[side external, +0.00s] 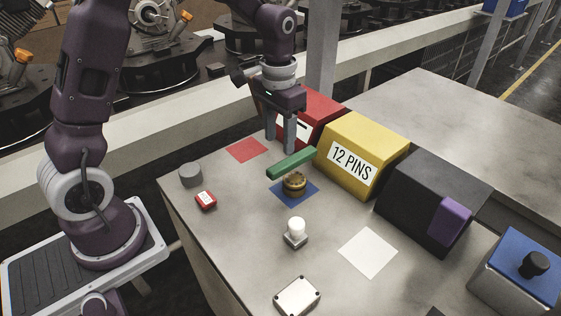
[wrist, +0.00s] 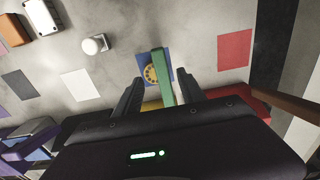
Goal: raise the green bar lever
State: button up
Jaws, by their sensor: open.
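The green bar lever (side external: 291,163) sticks out near the left edge of the yellow box (side external: 362,150) labelled "12 PINS". It looks close to level, above and beside a round brass part (side external: 294,185) on a blue square. My gripper (side external: 280,148) is open, fingers pointing down, just behind the lever in the side view. In the wrist view the lever (wrist: 161,76) lies between the two fingertips (wrist: 160,80), with gaps on both sides and no clear contact. The lever's mounted end is hidden behind my gripper body in the wrist view.
A red box (side external: 318,104) stands behind my gripper. A black box (side external: 420,190) with a purple bar (side external: 449,221) stands right of the yellow one. A white knob (side external: 296,230), red block (side external: 206,200) and grey cylinder (side external: 190,174) stand on the table. The front middle is mostly clear.

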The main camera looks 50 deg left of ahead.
aim_at(280, 165)
notch_tip(280, 165, down, 8)
jog(key=shift+w+f, duration=0.1)
jog(key=shift+w, duration=0.05)
grip_shut()
dwell(1.5)
